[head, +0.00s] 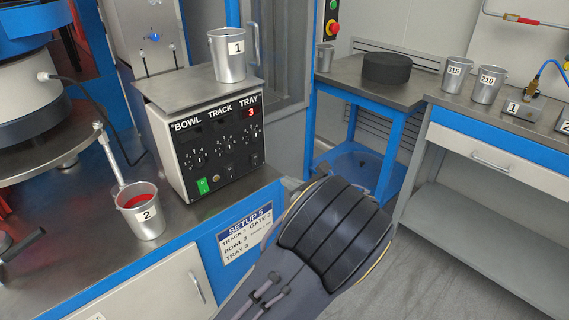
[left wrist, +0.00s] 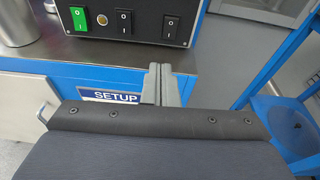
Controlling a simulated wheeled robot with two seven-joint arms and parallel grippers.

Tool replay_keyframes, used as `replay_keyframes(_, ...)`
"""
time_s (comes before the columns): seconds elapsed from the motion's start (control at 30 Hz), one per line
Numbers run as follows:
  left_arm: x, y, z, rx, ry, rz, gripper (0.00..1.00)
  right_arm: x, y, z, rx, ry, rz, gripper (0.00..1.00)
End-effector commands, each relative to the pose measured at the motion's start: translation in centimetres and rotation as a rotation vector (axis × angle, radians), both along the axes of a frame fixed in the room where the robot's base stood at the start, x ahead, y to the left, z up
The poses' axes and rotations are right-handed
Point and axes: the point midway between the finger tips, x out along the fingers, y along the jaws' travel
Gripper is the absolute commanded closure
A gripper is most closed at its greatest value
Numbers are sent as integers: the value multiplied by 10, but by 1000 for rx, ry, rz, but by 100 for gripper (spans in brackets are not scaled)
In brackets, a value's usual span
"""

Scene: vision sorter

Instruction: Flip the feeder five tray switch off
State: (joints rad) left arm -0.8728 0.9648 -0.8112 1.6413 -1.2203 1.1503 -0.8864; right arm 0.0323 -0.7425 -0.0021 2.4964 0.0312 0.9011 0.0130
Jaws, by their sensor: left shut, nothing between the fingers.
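The feeder control box (head: 205,140) stands on the left bench, its panel labelled BOWL, TRACK and TRAY with a dial under each. The black tray switch (head: 256,160) is the rightmost rocker, below the TRAY dial. In the left wrist view the tray switch (left wrist: 171,27) shows marks O on top and I below; I cannot tell which side is pressed. A middle black rocker (left wrist: 124,22) and a green rocker (left wrist: 79,20) sit to its left. My left gripper (left wrist: 160,72) is shut and empty, below and in front of the tray switch, apart from it. My right gripper is out of view.
A metal cup marked 1 (head: 228,58) stands on the box. A cup marked 2 (head: 142,212) stands on the bench at left. A SETUP 5 card (head: 246,230) is on the bench front. A blue-framed table (head: 345,78) stands to the right.

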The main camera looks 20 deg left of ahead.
Motion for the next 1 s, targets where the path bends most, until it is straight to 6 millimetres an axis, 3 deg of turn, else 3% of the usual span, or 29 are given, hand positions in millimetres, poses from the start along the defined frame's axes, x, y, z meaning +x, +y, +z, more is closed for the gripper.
replay_keyframes(0.17, 6, -7, 2, 46, 5, -26, 100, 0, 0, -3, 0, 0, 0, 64)
replay_keyframes(0.53, 7, -1, 0, 43, 5, -21, 100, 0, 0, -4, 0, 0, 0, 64)
replay_keyframes(0.67, 13, 15, -5, 43, 6, -21, 100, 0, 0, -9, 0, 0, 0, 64)
replay_keyframes(1.0, 40, 80, -19, 42, 6, -20, 100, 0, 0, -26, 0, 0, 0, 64)
